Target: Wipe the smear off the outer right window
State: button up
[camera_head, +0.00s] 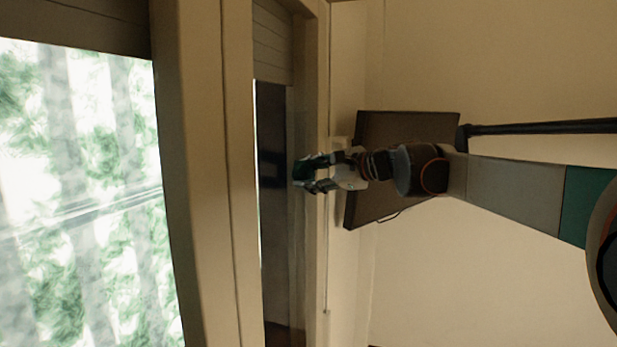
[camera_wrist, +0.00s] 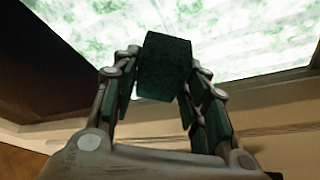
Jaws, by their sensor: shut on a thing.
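My gripper (camera_head: 305,174) is in front of the right-hand window (camera_head: 273,220), which shows as a narrow, dark pane seen at a steep angle. In the wrist view my gripper (camera_wrist: 163,84) is shut on a dark green block (camera_wrist: 164,60), like a sponge, held between both fingers. Beyond the block in the wrist view is a bright pane (camera_wrist: 235,30) with green foliage behind it. A darker patch (camera_head: 271,156) shows on the narrow pane, but I cannot tell if it is the smear. I cannot tell whether the block touches the glass.
A wide, bright window (camera_head: 85,200) is at the left, parted from the narrow one by a thick beige frame (camera_head: 205,170). A slatted blind (camera_head: 272,40) covers the narrow window's top. A dark flat panel (camera_head: 408,125) is on the wall behind my arm. Bare wall lies lower right.

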jog(key=shift+s+a+b, duration=0.15)
jog(key=shift+s+a, duration=0.5)
jog(key=shift+s, duration=1.05)
jog(key=shift+s+a+b, duration=0.1)
jog(key=shift+s+a, duration=0.5)
jog(key=shift+s, duration=1.05)
jog(key=shift+s+a+b, duration=0.15)
jog(key=shift+s+a, duration=0.5)
jog(key=shift+s, duration=1.05)
jog(key=shift+d, duration=0.1)
jog(key=shift+s+d, duration=0.35)
jog(key=shift+d, duration=0.55)
jog(key=shift+s+d, duration=0.3)
jog(key=shift+d, duration=0.65)
jog(key=shift+s+d, duration=0.35)
jog(key=shift+d, duration=0.55)
jog(key=shift+s+d, duration=0.25)
jog(key=shift+d, duration=0.45)
jog(key=shift+s+d, duration=0.25)
jog(key=shift+d, duration=0.45)
